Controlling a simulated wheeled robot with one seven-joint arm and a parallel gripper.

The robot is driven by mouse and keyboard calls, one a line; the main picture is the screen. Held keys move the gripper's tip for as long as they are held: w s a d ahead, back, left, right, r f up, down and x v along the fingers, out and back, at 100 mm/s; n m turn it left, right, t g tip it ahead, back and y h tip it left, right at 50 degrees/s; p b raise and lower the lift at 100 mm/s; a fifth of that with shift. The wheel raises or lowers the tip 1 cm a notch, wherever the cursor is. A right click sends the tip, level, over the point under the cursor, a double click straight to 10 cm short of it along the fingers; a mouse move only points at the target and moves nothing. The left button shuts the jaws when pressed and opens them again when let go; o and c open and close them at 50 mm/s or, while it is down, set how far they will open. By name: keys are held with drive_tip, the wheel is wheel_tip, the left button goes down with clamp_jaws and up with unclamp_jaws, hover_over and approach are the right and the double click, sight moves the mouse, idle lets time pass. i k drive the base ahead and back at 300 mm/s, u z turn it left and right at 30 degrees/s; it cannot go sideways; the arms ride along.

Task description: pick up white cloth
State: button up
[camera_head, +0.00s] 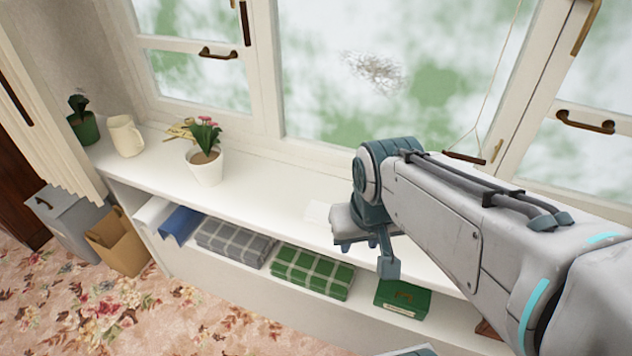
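A potted pink flower (206,167), a cream mug (126,136) and a green pot (84,128) stand on the sill at left. A blue item (181,224), grey cloth (234,242), green cloth (312,270) and green box (402,298) fill the shelf below. Windows rise behind.

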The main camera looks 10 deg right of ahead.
sight(317, 212)
drive_tip(key=u, duration=1.2)
drive_tip(key=k, duration=0.6)
drive_tip(key=z, duration=1.2)
drive_tip(key=i, duration=0.5)
